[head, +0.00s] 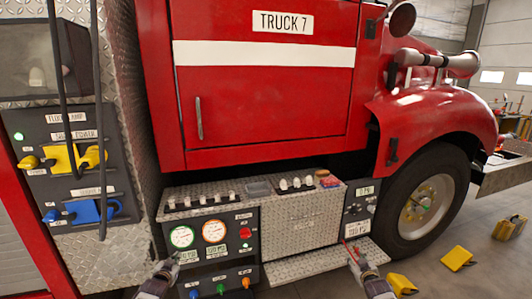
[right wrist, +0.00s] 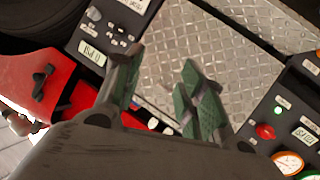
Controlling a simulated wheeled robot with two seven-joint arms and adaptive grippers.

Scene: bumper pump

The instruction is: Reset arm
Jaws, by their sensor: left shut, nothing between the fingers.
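My left gripper (head: 170,262) is at the bottom of the head view, in front of the left edge of the bumper's gauge panel (head: 213,240). It is shut and looks empty. My right gripper (head: 352,252) is in front of the small right-hand panel (head: 360,208), over the diamond-plate step. In the right wrist view my right gripper (right wrist: 160,90) has its green-padded fingers apart, with only diamond plate behind the gap. I see nothing held in it. No arm is named as an object apart from my own.
A red fire truck (head: 260,110) fills the background. The diamond-plate bumper box (head: 300,225) carries switches and small items on top. Yellow wheel chocks (head: 457,258) lie on the floor at right. A side panel (head: 70,165) with yellow and blue plugs stands at left.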

